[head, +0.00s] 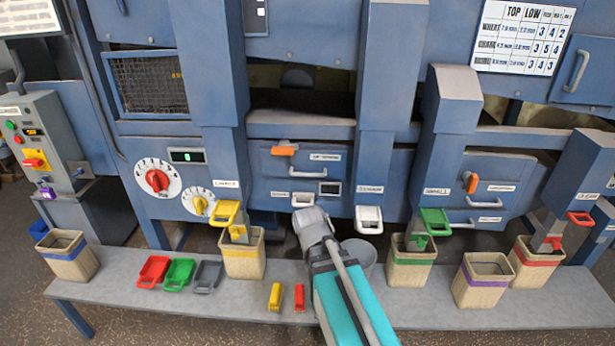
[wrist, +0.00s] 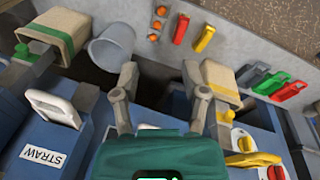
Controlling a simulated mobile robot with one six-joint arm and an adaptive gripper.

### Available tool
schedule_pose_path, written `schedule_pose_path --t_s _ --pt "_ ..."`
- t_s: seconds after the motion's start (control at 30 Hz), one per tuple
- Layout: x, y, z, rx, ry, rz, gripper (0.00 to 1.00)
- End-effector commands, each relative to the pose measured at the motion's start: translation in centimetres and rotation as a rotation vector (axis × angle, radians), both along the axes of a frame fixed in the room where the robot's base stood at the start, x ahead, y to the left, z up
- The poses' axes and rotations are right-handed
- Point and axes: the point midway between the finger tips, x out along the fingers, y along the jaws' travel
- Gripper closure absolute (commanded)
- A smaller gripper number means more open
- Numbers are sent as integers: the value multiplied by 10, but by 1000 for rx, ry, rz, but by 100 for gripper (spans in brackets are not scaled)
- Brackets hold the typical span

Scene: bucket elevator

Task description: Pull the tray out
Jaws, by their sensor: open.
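The tray appears to be the low blue drawer front (head: 275,187) in the middle of the machine. It has a pale bar handle (head: 303,199) and a small display, and it looks closed. My gripper is at the front of this drawer; in the head view my own wrist covers its fingers. In the wrist view my gripper (wrist: 159,77) is open, its two fingers wide apart with a dark gap between them. A small pale piece (wrist: 148,127) shows near the gripper's body; I cannot tell whether it is the handle. No hold on the tray is visible.
A grey bench (head: 210,300) runs along the front. It bears several bins, a grey bucket (head: 358,256), red, green and grey scoops (head: 179,274), and small yellow and red pieces. A white spout (head: 369,219) and a yellow spout (head: 228,212) flank the drawer.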

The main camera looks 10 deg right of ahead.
Motion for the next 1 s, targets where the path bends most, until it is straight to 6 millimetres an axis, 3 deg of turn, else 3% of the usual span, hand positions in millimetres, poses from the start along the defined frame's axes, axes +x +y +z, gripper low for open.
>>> schedule_pose_path --t_s 0.17,0.47,0.8,1.0 --pt "54 -17 -8 -195 -93 85 43" --pt "145 -32 8 -566 -251 283 43" --pt "240 -9 43 -973 -390 555 43" --pt "272 11 60 -1131 -431 673 43"
